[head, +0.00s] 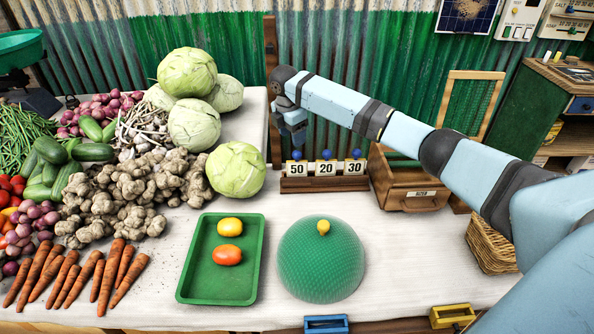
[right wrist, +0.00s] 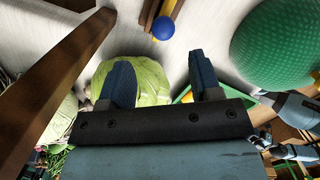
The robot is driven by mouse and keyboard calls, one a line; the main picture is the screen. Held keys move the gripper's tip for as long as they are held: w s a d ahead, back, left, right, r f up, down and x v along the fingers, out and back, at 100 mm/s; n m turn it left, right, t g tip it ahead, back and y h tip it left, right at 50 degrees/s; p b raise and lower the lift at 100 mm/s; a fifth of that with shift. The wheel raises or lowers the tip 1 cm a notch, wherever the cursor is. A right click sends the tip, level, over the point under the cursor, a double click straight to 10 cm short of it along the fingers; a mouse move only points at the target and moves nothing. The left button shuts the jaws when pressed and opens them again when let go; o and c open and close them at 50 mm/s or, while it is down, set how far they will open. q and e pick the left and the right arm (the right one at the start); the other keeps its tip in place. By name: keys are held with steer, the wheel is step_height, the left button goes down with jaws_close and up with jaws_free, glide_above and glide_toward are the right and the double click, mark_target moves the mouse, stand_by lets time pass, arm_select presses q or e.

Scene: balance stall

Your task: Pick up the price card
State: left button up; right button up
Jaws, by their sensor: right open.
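Three price cards stand in a small wooden rack (head: 324,184) at the back of the table: the 50 card (head: 297,169), the 20 card (head: 326,169) and the 30 card (head: 354,167), each with a blue knob above it. My right gripper (head: 294,132) points down above the 50 card, apart from it. In the right wrist view its two fingers (right wrist: 160,62) are spread with nothing between them. One blue knob (right wrist: 163,27) shows beyond the fingertips; which card it belongs to I cannot tell.
A wooden post (head: 272,90) stands close behind-left of my right gripper. A cabbage (head: 236,169) lies left of the rack, a wooden box (head: 405,190) right. In front are a green tray (head: 190,270) and a green dome (head: 320,265). Bare white tabletop lies between.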

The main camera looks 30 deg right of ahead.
mark_target(297, 151)
step_height(297, 151, down, 2)
steer(key=shift+d+f, duration=0.1)
steer(key=shift+f, duration=0.05)
steer(key=f, duration=0.2)
steer(key=d+f+b, duration=0.1)
steer(key=f, duration=0.1)
steer(key=shift+s, duration=0.25)
steer(key=shift+d+f, duration=0.1)
steer(key=shift+f, duration=0.4)
steer(key=shift+c, duration=0.4)
jaws_close()
